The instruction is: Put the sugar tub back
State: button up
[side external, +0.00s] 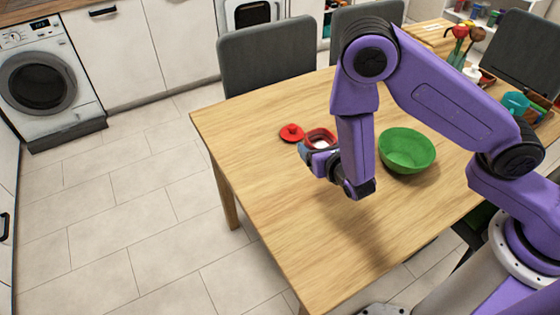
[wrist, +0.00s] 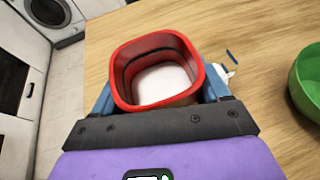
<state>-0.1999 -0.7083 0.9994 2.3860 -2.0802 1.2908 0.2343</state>
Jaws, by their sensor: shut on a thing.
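The sugar tub (side external: 320,139) is a red-rimmed, squarish open tub with white contents. It sits in my gripper (side external: 319,156) over the left part of the wooden table. In the wrist view the tub (wrist: 195,55) is seen from above, its white contents low inside. The blue fingers of my gripper (wrist: 160,92) are shut on its two sides. I cannot tell whether its base touches the table. A round red lid with a knob (side external: 291,132) lies on the table just left of the tub.
A green bowl (side external: 407,152) stands on the table (side external: 270,185) to the right; it also shows in the wrist view (wrist: 308,80). Grey chairs (side external: 268,60) line the far edge. A teal cup (side external: 516,103) and a vase of flowers (side external: 459,55) are at the right. The table's near-left area is clear.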

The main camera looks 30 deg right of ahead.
jog(key=w+a+f, duration=0.2)
jog(key=w+f, duration=0.2)
jog(key=w, duration=0.4)
send_over(280, 164)
notch_tip(280, 164, down, 5)
jog(key=shift+f, duration=1.65)
jog(key=o, duration=1.4)
jog(key=shift+f, duration=0.15)
jog(key=shift+c, duration=0.2)
jog(key=shift+s+a+r, duration=0.1)
jog(key=shift+r, duration=0.1)
jog(key=v, duration=1.1)
jog(key=shift+s+r, duration=0.15)
jog(key=shift+s, duration=0.2)
